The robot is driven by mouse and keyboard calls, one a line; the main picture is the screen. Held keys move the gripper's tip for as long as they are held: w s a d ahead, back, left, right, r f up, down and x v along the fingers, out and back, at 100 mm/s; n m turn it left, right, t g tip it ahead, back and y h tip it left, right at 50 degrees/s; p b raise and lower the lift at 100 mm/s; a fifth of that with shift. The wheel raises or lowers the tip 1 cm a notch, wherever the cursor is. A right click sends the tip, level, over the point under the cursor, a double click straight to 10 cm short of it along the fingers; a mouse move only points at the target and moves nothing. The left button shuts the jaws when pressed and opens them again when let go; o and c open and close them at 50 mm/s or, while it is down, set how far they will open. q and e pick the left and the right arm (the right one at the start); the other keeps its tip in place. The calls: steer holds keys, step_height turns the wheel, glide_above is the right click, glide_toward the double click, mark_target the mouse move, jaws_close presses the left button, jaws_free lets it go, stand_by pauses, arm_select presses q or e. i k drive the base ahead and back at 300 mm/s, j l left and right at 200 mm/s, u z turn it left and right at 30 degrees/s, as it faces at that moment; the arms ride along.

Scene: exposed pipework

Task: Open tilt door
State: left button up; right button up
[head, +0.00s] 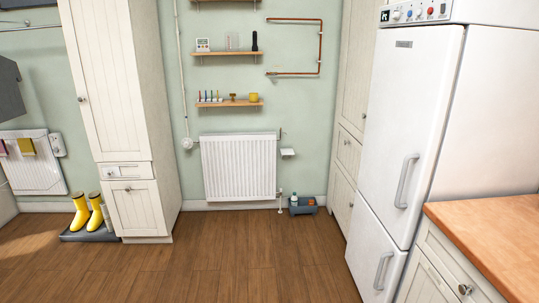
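I cannot tell for certain which front is the tilt door. A tall cream cabinet at the left has a long upper door (106,75), a small drawer front (125,171) and a lower door (136,208). All of these appear closed. A white fridge-freezer at the right has an upper door (408,125) and a lower door (372,248), both shut, with long vertical handles. A cream cabinet (343,150) behind the fridge also appears closed. Neither of my grippers shows in the head view.
Yellow boots (80,212) stand on a dark tray by the left cabinet. A white radiator (239,167) hangs below wall shelves (229,104). A blue-grey caddy (302,206) sits on the floor. A wooden counter (490,235) is front right. The middle wooden floor (240,255) is clear.

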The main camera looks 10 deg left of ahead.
mark_target(135, 208)
steer(key=i+j, duration=0.3)
steer(key=i, duration=0.2)
steer(key=i+j, duration=0.25)
steer(key=i, duration=0.3)
steer(key=i+j, duration=0.3)
steer(key=i, duration=0.2)
steer(key=i+j, duration=0.3)
steer(key=i, duration=0.25)
